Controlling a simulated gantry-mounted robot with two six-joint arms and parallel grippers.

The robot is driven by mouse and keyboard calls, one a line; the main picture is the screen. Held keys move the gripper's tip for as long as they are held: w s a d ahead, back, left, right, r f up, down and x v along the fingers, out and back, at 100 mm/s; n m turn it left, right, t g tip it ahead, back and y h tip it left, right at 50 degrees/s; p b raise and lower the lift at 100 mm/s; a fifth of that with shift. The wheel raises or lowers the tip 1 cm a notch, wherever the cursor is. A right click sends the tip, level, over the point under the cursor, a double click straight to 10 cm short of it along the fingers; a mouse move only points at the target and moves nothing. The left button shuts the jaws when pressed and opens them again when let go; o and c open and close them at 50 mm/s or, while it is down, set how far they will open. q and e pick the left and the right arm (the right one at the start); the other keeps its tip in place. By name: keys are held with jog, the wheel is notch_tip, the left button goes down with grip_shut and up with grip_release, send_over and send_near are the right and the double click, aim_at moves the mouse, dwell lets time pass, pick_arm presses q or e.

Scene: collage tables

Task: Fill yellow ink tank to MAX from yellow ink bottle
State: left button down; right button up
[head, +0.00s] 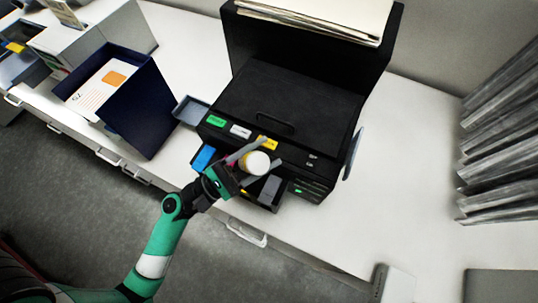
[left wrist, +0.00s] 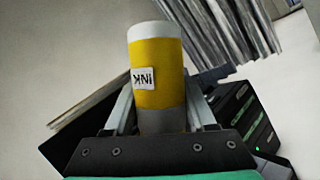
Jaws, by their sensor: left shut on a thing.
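My left gripper (head: 271,151) is shut on the yellow ink bottle (head: 257,163), whose round pale end faces the head camera. In the left wrist view the bottle (left wrist: 157,75) is between the fingers, with a white end, a yellow body and a label reading INK upside down. The black printer (head: 290,110) stands on the white table, and the bottle is over its front ink tank bay. A blue tank (head: 203,157) and a dark tank (head: 270,188) show there. A small yellow patch (head: 243,192) shows beside my gripper, but the yellow tank's level is hidden. My right gripper is out of view.
An open dark blue box (head: 144,108) with papers stands left of the printer. A small grey tray (head: 190,110) sits beside the printer. Grey slatted stacks (head: 500,140) are at the right. The white table (head: 410,150) is clear right of the printer.

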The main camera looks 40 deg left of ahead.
pick_arm(q)
jog(key=shift+s+f+b, duration=0.1)
jog(key=shift+f+b, duration=0.6)
jog(key=shift+f, duration=0.05)
notch_tip(320, 180, down, 7)
jog(key=b, duration=0.6)
jog(key=shift+b, duration=0.35)
jog(key=shift+w+a+f+b, duration=0.1)
jog(key=shift+w+f+b, duration=0.1)
jog(key=shift+f+b, duration=0.45)
jog(key=shift+f, duration=0.1)
jog(key=shift+s, duration=0.1)
dwell(2.7)
notch_tip(320, 180, up, 10)
jog(key=p, duration=0.9)
jog(key=shift+f, duration=0.25)
